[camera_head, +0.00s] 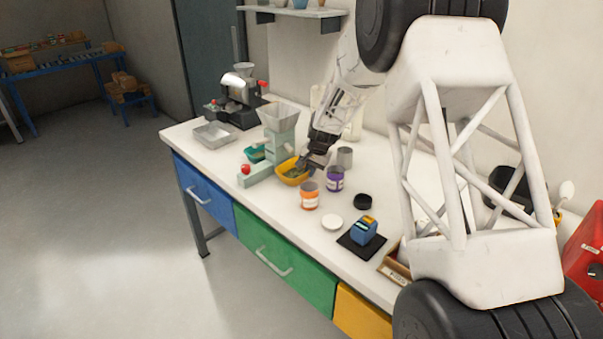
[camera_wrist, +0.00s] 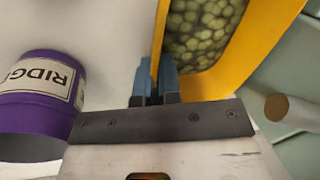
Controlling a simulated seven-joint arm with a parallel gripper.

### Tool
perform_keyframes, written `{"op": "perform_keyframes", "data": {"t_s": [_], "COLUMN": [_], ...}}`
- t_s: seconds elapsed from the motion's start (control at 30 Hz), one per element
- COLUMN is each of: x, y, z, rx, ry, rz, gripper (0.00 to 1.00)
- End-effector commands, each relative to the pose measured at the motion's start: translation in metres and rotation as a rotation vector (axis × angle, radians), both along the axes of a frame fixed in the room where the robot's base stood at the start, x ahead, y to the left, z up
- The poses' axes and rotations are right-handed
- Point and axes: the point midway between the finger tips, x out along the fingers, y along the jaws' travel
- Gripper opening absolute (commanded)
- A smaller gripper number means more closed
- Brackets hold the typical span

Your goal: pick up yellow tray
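The yellow tray (camera_head: 290,179) is on the white workbench, beside the pale green machine with a hopper. In the wrist view the yellow tray (camera_wrist: 262,45) fills the upper right and holds many round greenish pellets (camera_wrist: 200,28). My gripper (camera_head: 304,164) reaches down at the tray's right side. In the wrist view my gripper (camera_wrist: 156,75) has its two bluish fingers close together, with the tray's thin yellow side wall between them. The fingers look closed on that wall. The head view does not show clearly whether the tray's underside touches the bench.
The pale green machine (camera_head: 280,139) stands close behind the tray. A purple jar (camera_head: 335,180), an orange jar (camera_head: 309,196) and a grey cup (camera_head: 345,157) stand to the right. The purple jar (camera_wrist: 38,92) is near my fingers. A metal pan (camera_head: 214,135) lies far left.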

Motion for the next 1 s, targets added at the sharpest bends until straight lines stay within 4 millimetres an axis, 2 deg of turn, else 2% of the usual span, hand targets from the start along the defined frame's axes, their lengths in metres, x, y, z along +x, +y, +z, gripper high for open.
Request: {"op": "perform_keyframes", "data": {"t_s": [0.17, 0.37, 0.47, 0.67, 1.0], "x": [0.000, 0.000, -0.008, -0.032, -0.087], "y": [0.000, 0.000, 0.009, 0.035, 0.095], "z": [0.002, 0.016, 0.015, 0.016, 0.015], "rx": [0.000, 0.000, -0.001, 0.000, 0.000], "ry": [0.000, -0.001, 0.001, 0.000, 0.000], "rz": [0.000, 0.000, 0.002, 0.002, 0.004], "gripper": [0.00, 0.00, 0.00, 0.00, 0.00]}}
